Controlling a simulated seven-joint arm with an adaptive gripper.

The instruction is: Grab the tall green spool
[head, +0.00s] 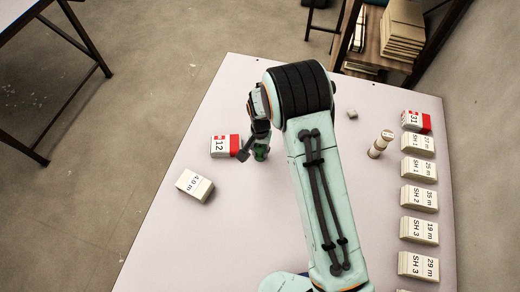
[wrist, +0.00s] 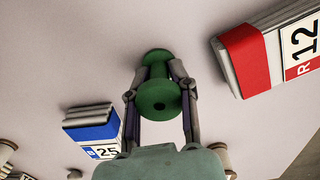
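The green spool (wrist: 160,98) stands between the two fingers of my gripper (wrist: 159,70) in the wrist view. Its near flange faces the camera and its far flange shows just past the fingertips. The fingertips press in on both sides of its narrow middle and appear to touch it. In the head view, the green spool (head: 261,151) shows partly below my gripper (head: 252,153), close to the table top. The arm hides part of it there.
On the white table (head: 210,255), a red-banded box marked 12 (head: 222,146) is close left of the spool. A 4.0 m box (head: 194,185) lies nearer. A pale spool (head: 380,144) stands to the right, beside a column of several labelled boxes (head: 418,198).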

